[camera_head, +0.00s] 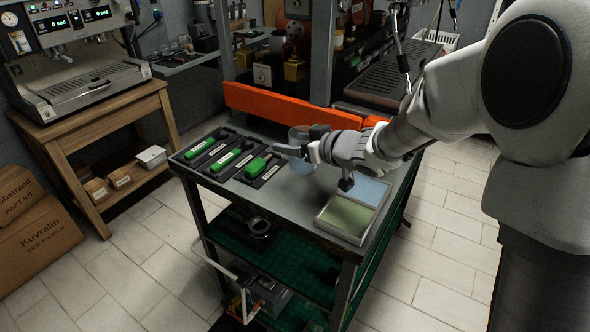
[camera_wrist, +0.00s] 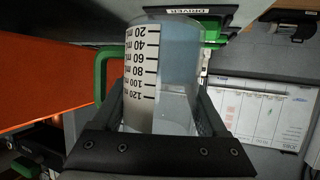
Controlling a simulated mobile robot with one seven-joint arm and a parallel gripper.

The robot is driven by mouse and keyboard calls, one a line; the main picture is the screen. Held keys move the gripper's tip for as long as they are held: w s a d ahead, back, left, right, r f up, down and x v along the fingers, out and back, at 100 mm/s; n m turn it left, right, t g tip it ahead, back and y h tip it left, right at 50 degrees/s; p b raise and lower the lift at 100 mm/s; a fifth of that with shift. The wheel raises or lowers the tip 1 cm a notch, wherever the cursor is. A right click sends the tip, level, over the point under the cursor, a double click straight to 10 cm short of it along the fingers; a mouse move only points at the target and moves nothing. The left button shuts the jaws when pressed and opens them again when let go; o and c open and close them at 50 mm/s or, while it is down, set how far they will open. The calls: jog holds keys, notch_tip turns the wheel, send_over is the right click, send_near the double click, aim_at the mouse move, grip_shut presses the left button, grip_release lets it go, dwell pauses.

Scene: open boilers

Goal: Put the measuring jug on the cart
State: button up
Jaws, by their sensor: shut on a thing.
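The measuring jug (camera_head: 302,166) is clear and bluish, over the middle of the cart top (camera_head: 297,199). My gripper (camera_head: 300,148) reaches in from the right and is shut on it. In the wrist view the jug (camera_wrist: 175,70) shows a white millilitre scale and sits between the two dark fingers (camera_wrist: 160,115). A green arched piece (camera_wrist: 101,72) shows beside it; I cannot tell whether it belongs to the jug. I cannot tell whether the jug's base touches the cart top. My gripper hides part of the jug in the head view.
Black trays with green-handled tools (camera_head: 226,157) line the cart's left side. A two-part tray (camera_head: 352,210) with green and blue mats lies at its right. An orange panel (camera_head: 285,108) stands along the back. An espresso machine (camera_head: 75,70) is on a wooden table at left.

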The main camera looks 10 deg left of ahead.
jog(key=shift+f+b, duration=0.85)
jog(key=shift+f, duration=1.75)
